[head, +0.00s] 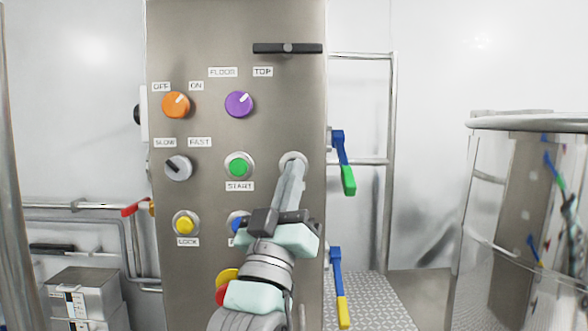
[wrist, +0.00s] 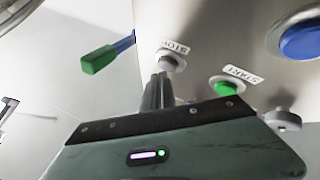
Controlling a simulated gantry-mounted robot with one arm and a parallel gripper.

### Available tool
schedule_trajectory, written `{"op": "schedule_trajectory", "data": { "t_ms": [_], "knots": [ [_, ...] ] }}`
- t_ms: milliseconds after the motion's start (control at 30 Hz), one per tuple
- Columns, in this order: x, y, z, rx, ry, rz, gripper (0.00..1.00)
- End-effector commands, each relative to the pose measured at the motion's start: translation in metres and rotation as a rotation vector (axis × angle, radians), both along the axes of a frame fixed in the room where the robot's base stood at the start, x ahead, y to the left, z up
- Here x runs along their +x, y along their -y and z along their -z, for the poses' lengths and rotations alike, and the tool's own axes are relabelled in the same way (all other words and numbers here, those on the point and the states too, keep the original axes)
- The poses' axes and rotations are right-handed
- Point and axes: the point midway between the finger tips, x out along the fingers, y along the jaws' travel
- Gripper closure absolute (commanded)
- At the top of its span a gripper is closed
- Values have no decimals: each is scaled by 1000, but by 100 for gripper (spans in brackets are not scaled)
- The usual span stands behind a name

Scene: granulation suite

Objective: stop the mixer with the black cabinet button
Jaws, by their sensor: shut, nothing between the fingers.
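The steel cabinet (head: 215,45) fills the middle of the head view. My gripper (head: 293,168) is shut and empty, its fingertips at the round button (head: 293,155) right of the green START button (head: 238,166). Only this button's pale ring shows there; the fingers cover its middle. In the wrist view the button's ring (wrist: 172,58) sits beside the STOP label (wrist: 175,47), and the fingertips (wrist: 160,80) are right in front of it. I cannot tell whether they touch it. No black cap is clearly visible.
The cabinet also bears an orange knob (head: 176,105), a purple knob (head: 239,104), a grey speed knob (head: 178,168), and a yellow LOCK button (head: 186,223). A blue button (head: 236,222) is partly hidden by my arm. A green-handled lever (head: 347,178) stands at the cabinet's right edge.

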Motion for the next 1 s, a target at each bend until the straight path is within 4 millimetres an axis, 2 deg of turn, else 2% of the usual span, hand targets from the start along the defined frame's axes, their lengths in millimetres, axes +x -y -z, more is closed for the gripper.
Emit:
{"op": "schedule_trajectory", "data": {
  "t_ms": [1000],
  "knots": [
    [9,0,1,0,-3,1,100]
  ]
}}
